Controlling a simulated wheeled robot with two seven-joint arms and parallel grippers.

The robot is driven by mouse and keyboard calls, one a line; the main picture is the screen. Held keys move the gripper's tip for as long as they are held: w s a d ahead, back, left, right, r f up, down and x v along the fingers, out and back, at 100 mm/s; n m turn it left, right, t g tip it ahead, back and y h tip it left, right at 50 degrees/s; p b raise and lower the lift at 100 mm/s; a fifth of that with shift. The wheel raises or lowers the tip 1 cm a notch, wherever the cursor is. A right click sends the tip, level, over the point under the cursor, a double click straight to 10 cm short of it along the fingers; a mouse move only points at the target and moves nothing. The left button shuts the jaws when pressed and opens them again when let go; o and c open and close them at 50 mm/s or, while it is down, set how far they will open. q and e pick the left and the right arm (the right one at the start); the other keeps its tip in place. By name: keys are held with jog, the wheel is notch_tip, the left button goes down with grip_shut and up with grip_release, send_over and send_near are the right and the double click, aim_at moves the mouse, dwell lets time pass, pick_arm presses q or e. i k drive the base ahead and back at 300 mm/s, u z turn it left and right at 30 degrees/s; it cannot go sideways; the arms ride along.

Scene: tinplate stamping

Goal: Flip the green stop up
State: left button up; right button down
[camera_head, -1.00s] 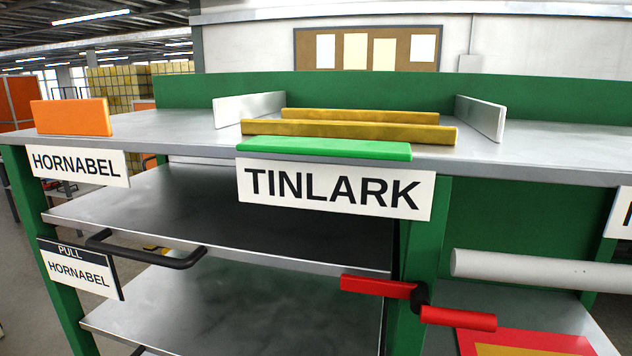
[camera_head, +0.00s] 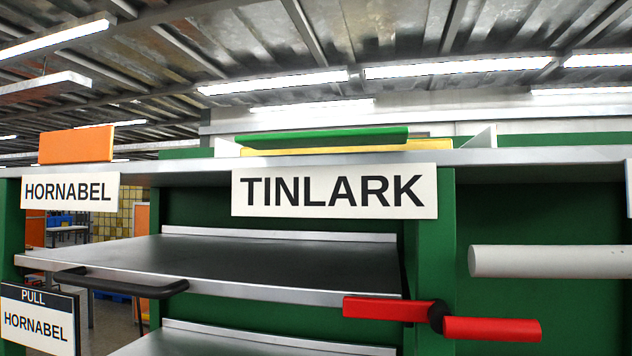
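The green stop (camera_head: 322,138) shows as a long thin bar above the front edge of the tabletop, over the white TINLARK sign (camera_head: 334,191). It is seen almost edge-on, and I cannot tell whether it lies flat or is tilted. A strip of yellow bar (camera_head: 430,144) shows behind and just below it. Neither of my grippers is in view, and nothing touches the stop.
An orange block (camera_head: 76,146) stands upright on the left above the HORNABEL sign (camera_head: 70,191). A black pull handle (camera_head: 120,285), a red lever (camera_head: 490,329) and a white roller (camera_head: 550,261) sit lower on the front. The space before the stop looks clear.

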aim_at(398, 136)
jog(key=z, duration=1.15)
jog(key=k, duration=1)
jog(key=u, duration=1.2)
